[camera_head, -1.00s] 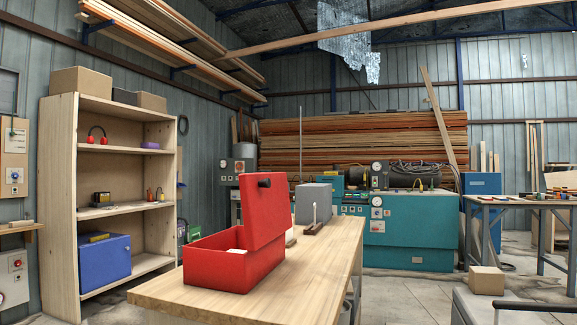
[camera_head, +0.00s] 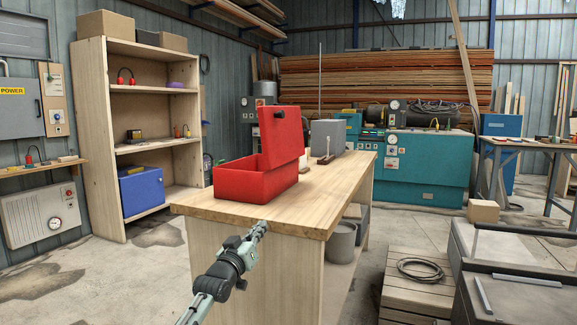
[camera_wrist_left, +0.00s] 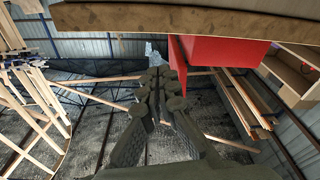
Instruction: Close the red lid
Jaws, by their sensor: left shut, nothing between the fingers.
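A red box (camera_head: 250,184) stands on the near part of the wooden workbench. Its red lid (camera_head: 281,135) is open and stands upright at the box's right side, with a dark handle near its top. My left gripper (camera_head: 262,226) is shut and empty, just in front of the bench's near edge and below the box. My right gripper is not in view.
The wooden workbench (camera_head: 325,190) has a grey box (camera_head: 327,135) farther back. A shelf unit (camera_head: 95,150) stands at the left. A wooden crate (camera_head: 397,290) with a coiled hose is at the lower right. Open floor lies left of the bench.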

